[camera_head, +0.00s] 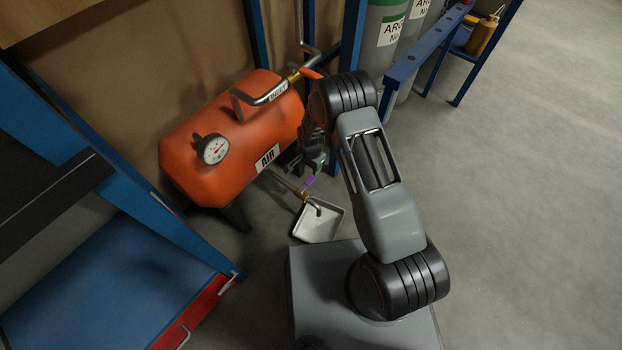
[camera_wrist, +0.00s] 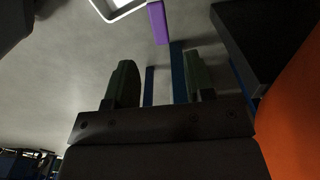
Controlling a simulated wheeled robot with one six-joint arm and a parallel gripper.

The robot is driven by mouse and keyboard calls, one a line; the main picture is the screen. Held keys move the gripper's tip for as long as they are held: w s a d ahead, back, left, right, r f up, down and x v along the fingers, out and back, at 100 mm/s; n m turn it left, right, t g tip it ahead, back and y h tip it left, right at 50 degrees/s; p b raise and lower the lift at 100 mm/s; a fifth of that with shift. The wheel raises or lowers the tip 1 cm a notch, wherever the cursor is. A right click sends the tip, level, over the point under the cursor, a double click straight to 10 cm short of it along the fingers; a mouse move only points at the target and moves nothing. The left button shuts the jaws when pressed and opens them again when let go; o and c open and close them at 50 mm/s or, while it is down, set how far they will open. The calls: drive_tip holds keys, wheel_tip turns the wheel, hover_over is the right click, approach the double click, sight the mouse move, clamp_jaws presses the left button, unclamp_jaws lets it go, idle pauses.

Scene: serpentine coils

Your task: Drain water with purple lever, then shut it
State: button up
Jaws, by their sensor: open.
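The purple lever (camera_head: 310,181) sits on a small brass drain valve (camera_head: 303,193) low beside the orange air tank (camera_head: 235,135). In the wrist view the lever (camera_wrist: 157,22) hangs into the top of the picture. My gripper (camera_wrist: 160,65) is open and empty, and the lever lies past its fingertips, roughly in line with the gap; I see no contact. In the head view my gripper (camera_head: 314,150) is dark, partly hidden by my arm, just above the lever. A pale square tray (camera_head: 334,224) lies under the bent drain spout (camera_head: 316,208). I cannot make out any water flowing.
The tank carries a gauge (camera_head: 213,149), a handle-like pipe and an orange lever (camera_head: 311,73) at its upper end. Blue rack posts (camera_head: 353,40) and grey gas cylinders (camera_head: 383,35) stand behind. A blue shelf (camera_head: 110,290) is at left. Floor at right is clear.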

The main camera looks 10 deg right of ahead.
sight(311, 179)
wheel_tip(311, 179, down, 8)
drive_tip(key=shift+r+b, duration=0.1)
drive_tip(key=shift+b, duration=1.1)
clamp_jaws()
drive_tip(key=shift+d, duration=0.1)
